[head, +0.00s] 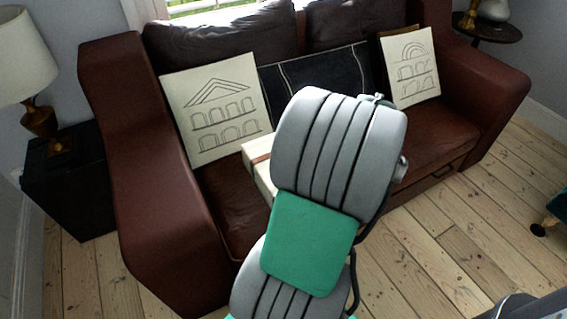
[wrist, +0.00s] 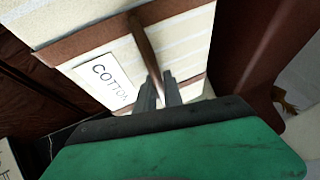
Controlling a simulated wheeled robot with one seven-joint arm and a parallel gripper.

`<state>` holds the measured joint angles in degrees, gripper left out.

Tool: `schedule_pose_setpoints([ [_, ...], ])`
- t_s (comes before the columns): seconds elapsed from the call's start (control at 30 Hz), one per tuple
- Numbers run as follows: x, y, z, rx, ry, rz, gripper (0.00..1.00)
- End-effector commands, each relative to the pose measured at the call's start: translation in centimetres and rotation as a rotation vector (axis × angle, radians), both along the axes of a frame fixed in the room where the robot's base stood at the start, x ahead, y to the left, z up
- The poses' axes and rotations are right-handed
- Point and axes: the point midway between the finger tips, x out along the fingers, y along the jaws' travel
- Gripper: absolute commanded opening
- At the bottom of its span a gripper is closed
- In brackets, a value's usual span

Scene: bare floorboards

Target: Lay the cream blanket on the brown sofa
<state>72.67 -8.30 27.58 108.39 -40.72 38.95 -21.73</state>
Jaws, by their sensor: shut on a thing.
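The brown sofa (head: 440,140) faces me and fills most of the head view. The cream blanket (head: 258,168), folded and banded in brown, shows partly over the left part of its seat; my arm hides the rest. In the wrist view the blanket (wrist: 85,25) lies close beyond my gripper (wrist: 160,84), with a white label reading "COTTON". My gripper is shut on the blanket, at a brown strip between the fingers. My arm hides the gripper in the head view. I cannot tell whether the blanket touches the seat.
Two cream cushions with building drawings, one left (head: 215,110) and one right (head: 410,68), and a black cushion (head: 318,82) lean on the backrest. A dark side table (head: 75,190) with a lamp (head: 38,118) stands left. A round table (head: 487,32) stands behind right.

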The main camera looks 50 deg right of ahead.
Motion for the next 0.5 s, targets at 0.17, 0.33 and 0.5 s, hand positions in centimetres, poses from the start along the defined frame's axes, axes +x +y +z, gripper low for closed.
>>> schedule_pose_setpoints([
  [0.17, 3.1, -1.4, -1.6, -0.002, -0.002, 0.004, 0.0],
  [0.33, 6.3, -2.8, -3.2, 0.0, -0.001, 0.004, 0.0],
  [0.5, 8.3, -3.8, -6.3, 0.0, -0.001, 0.002, 0.0],
])
